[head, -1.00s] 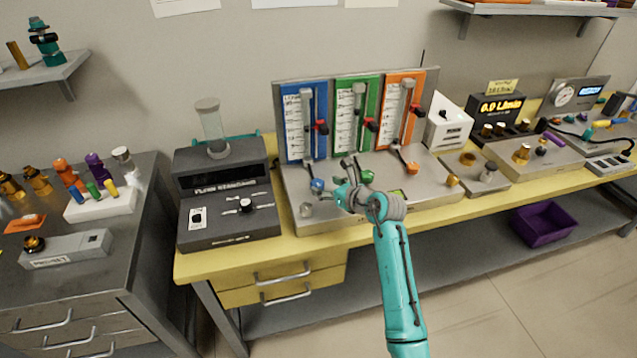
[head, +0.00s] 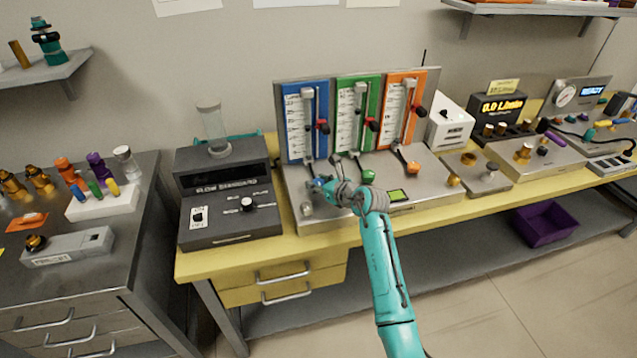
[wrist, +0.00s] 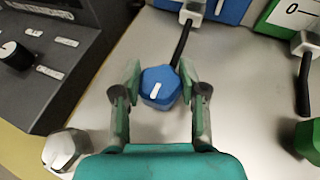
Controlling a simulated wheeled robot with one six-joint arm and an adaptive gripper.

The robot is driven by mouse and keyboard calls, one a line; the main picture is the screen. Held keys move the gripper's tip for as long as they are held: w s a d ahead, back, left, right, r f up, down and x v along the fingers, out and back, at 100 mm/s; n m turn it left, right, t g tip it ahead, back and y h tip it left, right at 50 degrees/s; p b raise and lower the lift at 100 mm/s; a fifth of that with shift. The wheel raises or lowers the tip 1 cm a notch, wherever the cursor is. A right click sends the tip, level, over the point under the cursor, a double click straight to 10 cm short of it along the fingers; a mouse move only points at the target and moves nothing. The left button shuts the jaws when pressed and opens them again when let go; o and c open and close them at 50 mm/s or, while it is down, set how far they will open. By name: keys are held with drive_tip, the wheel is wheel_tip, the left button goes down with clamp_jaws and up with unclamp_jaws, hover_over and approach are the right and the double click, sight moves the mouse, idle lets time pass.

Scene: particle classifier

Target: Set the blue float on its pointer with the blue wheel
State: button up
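The blue wheel (wrist: 160,88) is a faceted knob with a white mark, low on the steel panel in front of the blue column. The float inside is too small to make out.
The green wheel (head: 367,177) and orange wheel (head: 413,168) stand to the right on the same panel. A grey knob (wrist: 65,150) sits close to my gripper's left. The dark flow standard box (head: 228,195) stands left of the panel.

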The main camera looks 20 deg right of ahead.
drive_tip(key=shift+n+g+y, duration=0.3)
drive_tip(key=shift+n+y, duration=0.4)
drive_tip(key=o, duration=1.2)
drive_tip(key=shift+c, duration=0.2)
drive_tip(key=v, duration=1.2)
drive_tip(key=shift+d, duration=0.1)
drive_tip(key=shift+f, duration=0.1)
